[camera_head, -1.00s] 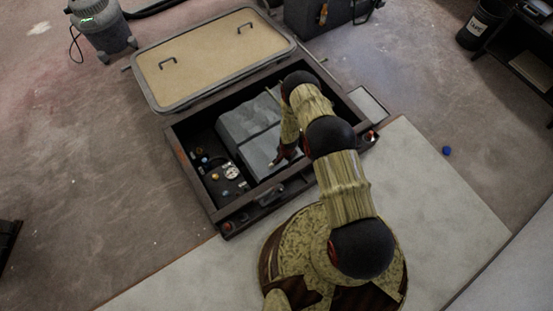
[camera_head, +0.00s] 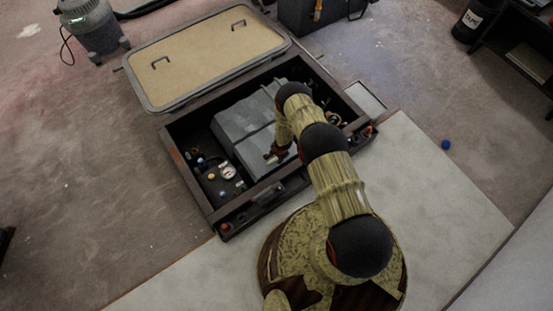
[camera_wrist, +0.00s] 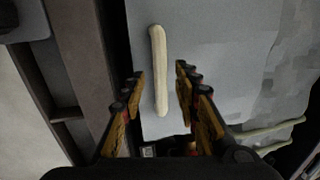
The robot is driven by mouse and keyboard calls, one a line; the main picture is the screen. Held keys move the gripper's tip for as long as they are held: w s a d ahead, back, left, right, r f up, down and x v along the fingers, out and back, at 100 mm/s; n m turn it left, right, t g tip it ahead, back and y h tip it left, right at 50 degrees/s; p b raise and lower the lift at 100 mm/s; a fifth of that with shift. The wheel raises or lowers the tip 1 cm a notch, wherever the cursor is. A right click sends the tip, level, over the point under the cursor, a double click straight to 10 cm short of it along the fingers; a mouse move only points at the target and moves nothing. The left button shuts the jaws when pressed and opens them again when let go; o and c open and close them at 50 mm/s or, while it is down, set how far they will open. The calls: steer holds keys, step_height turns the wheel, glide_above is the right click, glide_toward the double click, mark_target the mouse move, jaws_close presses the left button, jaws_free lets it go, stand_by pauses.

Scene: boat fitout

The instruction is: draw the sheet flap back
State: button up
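The grey sheet (camera_head: 238,128) lies over the middle of an open dark-framed hatch box. In the wrist view the sheet (camera_wrist: 215,60) is pale grey and nearly flat, with patchy shading at the right. A cream rod-like strip (camera_wrist: 158,70) lies on it, lengthwise between my fingers. My gripper (camera_wrist: 160,80) is open, with one finger on each side of the strip and a gap to both. In the head view my gripper (camera_head: 275,154) is low over the near part of the sheet. My arm hides part of the sheet's right side.
The box's dark frame (camera_head: 190,179) surrounds the sheet. Gauges and knobs (camera_head: 228,172) sit in its left compartment; fittings (camera_head: 335,118) show at right. The tan lid (camera_head: 205,62) lies behind. A cream cord (camera_wrist: 270,130) runs beside the sheet. A blue ball (camera_head: 446,144) lies far right.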

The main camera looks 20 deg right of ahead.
steer(key=shift+c, duration=0.9)
jaws_close()
